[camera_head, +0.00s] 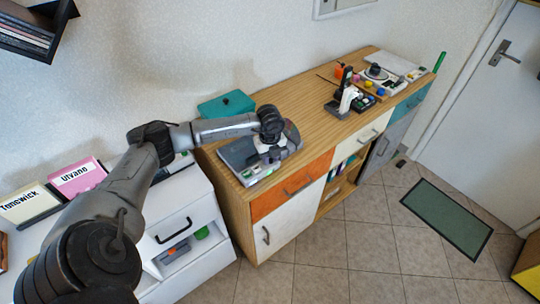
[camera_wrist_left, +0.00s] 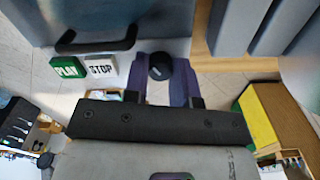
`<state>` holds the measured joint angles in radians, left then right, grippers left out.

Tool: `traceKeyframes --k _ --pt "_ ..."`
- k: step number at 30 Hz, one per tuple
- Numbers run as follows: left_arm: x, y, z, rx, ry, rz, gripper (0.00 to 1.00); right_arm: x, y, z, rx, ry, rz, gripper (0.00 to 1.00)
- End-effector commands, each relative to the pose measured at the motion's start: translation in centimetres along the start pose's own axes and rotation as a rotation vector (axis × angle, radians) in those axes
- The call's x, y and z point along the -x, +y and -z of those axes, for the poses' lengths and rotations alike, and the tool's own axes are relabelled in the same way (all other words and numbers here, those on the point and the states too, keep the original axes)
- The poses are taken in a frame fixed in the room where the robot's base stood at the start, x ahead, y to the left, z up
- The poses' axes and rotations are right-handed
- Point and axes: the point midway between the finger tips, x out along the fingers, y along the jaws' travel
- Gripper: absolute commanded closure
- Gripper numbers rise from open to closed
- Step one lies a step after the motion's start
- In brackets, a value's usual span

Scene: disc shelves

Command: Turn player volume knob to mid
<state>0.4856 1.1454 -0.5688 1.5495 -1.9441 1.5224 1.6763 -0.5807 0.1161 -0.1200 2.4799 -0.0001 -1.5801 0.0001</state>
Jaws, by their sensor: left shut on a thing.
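The grey player (camera_head: 236,153) sits on the near left end of the wooden sideboard, partly hidden under my left arm. My left gripper (camera_head: 268,146) is down over the player's front part. In the left wrist view, the round black volume knob (camera_wrist_left: 160,66) lies between the fingers of my left gripper (camera_wrist_left: 163,80), which are shut on it. The green PLAY button (camera_wrist_left: 67,67) and white STOP button (camera_wrist_left: 102,66) are to the left of the knob. The knob's pointer and setting cannot be read. My right gripper is not in view.
A teal box (camera_head: 226,106) stands behind the player. A black and white device (camera_head: 345,100) and a turntable-like unit (camera_head: 377,73) stand farther along the sideboard. Sleeves marked Tonswick (camera_head: 30,203) and Ulvano (camera_head: 77,178) stand at left. The sideboard's middle is clear.

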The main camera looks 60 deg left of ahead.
Motion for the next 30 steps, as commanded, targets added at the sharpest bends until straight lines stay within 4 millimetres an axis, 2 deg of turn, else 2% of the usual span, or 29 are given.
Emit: traceKeyframes --k 11,12,18,19,26,30 --pt "0.06 0.00 0.00 -0.034 0.001 0.000 0.99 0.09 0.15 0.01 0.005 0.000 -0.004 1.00" --pt "0.06 0.00 0.00 -0.034 0.001 0.000 0.71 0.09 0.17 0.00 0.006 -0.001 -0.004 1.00" --pt "0.05 0.00 0.00 -0.033 0.000 0.000 0.52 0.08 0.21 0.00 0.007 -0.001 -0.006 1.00" --pt "0.04 0.00 0.00 -0.033 0.000 0.000 0.49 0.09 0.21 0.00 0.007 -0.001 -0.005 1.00" --pt "0.08 0.00 0.00 -0.033 0.000 0.000 0.49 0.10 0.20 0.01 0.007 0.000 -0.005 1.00" --pt "1.01 -0.03 -0.02 -0.033 0.000 0.002 0.49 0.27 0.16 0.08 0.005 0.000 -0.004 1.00"
